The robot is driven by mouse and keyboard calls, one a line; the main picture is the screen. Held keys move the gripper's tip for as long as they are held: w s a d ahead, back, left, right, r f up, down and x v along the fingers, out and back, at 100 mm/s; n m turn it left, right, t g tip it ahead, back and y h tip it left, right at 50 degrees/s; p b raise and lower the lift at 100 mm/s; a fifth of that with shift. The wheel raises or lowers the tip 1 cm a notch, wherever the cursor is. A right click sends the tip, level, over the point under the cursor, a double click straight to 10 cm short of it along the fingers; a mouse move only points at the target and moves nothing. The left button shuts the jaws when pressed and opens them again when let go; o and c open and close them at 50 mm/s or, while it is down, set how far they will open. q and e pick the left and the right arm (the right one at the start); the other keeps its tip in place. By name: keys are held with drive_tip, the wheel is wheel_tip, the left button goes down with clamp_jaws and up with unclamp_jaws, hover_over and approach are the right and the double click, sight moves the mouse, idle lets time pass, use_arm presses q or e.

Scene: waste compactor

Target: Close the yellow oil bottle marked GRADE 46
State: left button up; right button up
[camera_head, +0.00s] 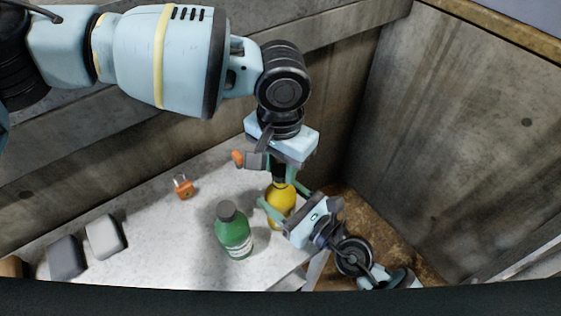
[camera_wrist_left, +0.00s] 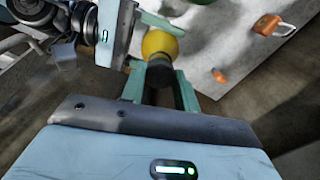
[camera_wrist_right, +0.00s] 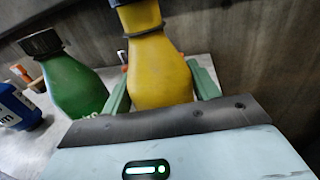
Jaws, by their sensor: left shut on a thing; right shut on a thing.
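The yellow bottle (camera_head: 281,199) stands near the right edge of the pale table; no GRADE 46 marking is readable. My right gripper (camera_wrist_right: 160,88) is shut around its body, one finger on each side. My left gripper (camera_wrist_left: 160,92) is above the bottle, shut on the black cap (camera_wrist_left: 159,73) at the bottle's mouth. The cap's lower edge also shows at the neck at the top of the right wrist view (camera_wrist_right: 118,2). The fingers hide part of the cap, and I cannot tell how tightly it sits. The yellow bottle also fills the middle of the right wrist view (camera_wrist_right: 158,65).
A green bottle (camera_head: 234,232) with a dark cap stands close, left of the yellow one. An orange padlock (camera_head: 183,187) and two grey blocks (camera_head: 104,236) lie farther left. A blue container (camera_wrist_right: 14,107) shows in the right wrist view. Concrete walls (camera_head: 460,130) rise behind and right.

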use_arm(q)
drive_tip(key=shift+f, duration=0.55)
idle(0.4)
